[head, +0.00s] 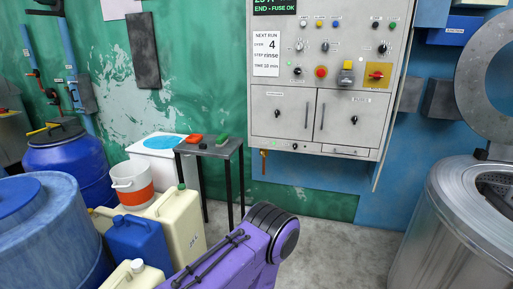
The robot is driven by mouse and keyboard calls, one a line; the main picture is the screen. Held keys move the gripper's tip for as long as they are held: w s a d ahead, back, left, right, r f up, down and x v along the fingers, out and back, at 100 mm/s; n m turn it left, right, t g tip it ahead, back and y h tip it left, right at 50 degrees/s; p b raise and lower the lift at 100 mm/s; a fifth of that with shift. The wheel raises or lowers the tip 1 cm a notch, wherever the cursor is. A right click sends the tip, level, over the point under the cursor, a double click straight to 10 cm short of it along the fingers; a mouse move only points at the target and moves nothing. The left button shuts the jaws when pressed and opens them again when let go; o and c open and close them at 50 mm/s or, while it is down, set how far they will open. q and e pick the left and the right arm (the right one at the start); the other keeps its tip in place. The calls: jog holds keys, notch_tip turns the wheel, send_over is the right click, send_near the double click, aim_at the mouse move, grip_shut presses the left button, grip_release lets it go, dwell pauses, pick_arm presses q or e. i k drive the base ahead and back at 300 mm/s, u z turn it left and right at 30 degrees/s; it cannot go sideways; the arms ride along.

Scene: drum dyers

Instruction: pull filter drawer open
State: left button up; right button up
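A grey control cabinet (322,75) hangs on the far wall in the head view. Two closed doors with small vertical handles sit in its lower part, a left door (281,112) and a right door (357,118). Below them are slim closed fronts along the bottom edge, one at the right (345,151). The labels are too small to read, so I cannot tell which part is the filter drawer, or whether it is in view. A purple link of my own arm reaches up from the bottom middle. Neither gripper shows.
A small dark table (213,147) stands left of the cabinet. Blue drums (72,168), canisters (183,222) and a white-orange bucket (133,184) crowd the left. A large metal drum machine (445,235) stands at the right. Grey floor (340,235) is clear between.

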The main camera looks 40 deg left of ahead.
aim_at(348, 150)
jog(key=u, duration=0.9)
jog(key=i, duration=2.75)
jog(key=z, duration=1.1)
